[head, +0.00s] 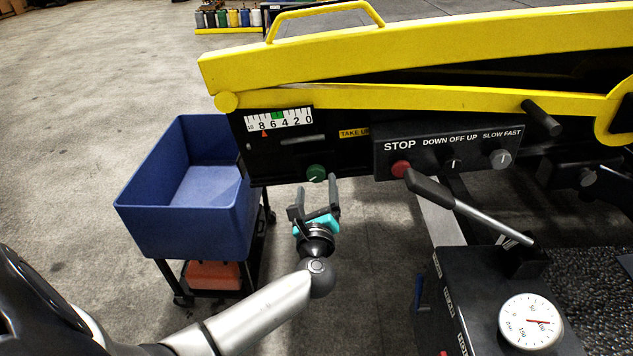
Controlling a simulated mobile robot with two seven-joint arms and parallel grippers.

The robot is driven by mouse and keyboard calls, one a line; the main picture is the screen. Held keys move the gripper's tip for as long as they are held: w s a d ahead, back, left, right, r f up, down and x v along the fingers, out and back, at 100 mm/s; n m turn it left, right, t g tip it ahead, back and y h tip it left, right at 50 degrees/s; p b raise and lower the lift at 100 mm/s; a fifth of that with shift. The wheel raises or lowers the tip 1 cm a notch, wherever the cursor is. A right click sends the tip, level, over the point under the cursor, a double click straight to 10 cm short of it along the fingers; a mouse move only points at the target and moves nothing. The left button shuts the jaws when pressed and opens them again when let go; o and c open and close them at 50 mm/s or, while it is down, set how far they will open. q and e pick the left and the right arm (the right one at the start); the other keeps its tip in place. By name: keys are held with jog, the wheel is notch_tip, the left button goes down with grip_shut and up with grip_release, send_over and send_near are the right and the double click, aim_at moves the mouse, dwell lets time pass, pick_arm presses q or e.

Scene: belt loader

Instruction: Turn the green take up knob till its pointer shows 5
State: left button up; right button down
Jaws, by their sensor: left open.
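The green take up knob (316,172) sits low on the black side panel of the belt loader, with a small white mark on its face. Above it is the white take up scale (293,120), numbered 10 to 0 from left to right. Its red pointer (264,134) stands close to 8. A green band (278,115) lies between 6 and 4. My left gripper (317,188) is open, its fingers pointing up toward the knob from just below. Whether a finger touches the knob is hard to tell. My right gripper is not in view.
A control box (432,155) with a red stop button (401,168) and two switches is right of the knob. A black-gripped lever (470,209) and a pressure gauge (530,321) are lower right. A blue bin (183,225) on a cart stands left. Open floor lies further left.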

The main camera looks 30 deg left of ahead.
aim_at(316, 172)
pick_arm(q)
jog(key=shift+x, duration=1.4)
grip_shut()
